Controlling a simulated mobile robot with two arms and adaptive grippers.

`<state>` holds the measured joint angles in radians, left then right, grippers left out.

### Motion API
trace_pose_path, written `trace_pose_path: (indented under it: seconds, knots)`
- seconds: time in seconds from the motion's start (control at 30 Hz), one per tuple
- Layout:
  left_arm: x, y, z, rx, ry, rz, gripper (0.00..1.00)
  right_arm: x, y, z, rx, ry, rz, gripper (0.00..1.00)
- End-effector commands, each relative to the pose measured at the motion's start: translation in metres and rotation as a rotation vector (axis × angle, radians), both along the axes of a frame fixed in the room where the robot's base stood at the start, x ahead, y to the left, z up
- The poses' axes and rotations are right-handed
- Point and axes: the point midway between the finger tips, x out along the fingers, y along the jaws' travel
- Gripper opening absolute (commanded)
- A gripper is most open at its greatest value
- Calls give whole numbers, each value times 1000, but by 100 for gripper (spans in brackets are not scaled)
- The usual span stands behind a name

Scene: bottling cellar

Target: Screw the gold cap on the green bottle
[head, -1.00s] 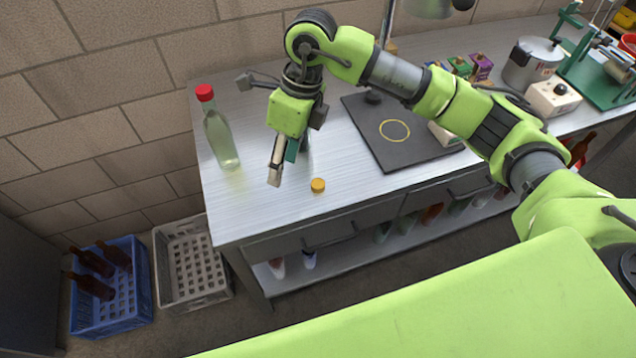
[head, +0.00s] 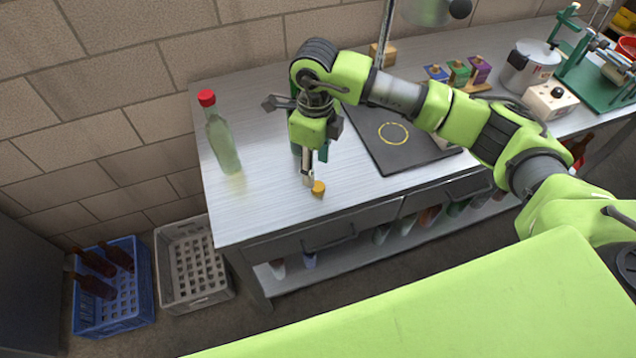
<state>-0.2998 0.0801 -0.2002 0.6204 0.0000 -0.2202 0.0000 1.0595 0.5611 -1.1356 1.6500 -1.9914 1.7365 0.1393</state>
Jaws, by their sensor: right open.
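The gold cap (head: 318,188) lies on the steel bench near its front edge. My right gripper (head: 311,178) points down at the cap, open, with its fingertips just behind and to the left of it. I cannot tell whether they touch it. A dark green shape (head: 297,148) shows behind the gripper, mostly hidden; I cannot tell whether it is the green bottle. A pale green, see-through bottle with a red cap (head: 222,140) stands upright at the bench's left end. My left gripper is not in view.
A dark mat with a yellow ring (head: 393,157) lies right of the gripper. Small coloured boxes (head: 458,73), a steel pot (head: 530,66) and a white box (head: 550,102) stand further right. Blue (head: 117,308) and grey (head: 222,282) crates sit on the floor. The bench front-left is clear.

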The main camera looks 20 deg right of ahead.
Motion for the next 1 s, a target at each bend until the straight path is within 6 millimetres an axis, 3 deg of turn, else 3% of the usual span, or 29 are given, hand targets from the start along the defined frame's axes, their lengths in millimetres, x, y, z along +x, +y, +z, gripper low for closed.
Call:
trace_pose_path:
  seconds: [0.2,0.6,0.8,1.0]
  knots:
    - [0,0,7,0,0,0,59,0,0,-23,1,1,1,44]
    - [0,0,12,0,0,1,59,1,-1,-28,1,2,-1,44]
    - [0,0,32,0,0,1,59,3,-5,-56,0,4,-2,44]
    - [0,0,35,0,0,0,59,4,-5,-76,1,1,0,44]
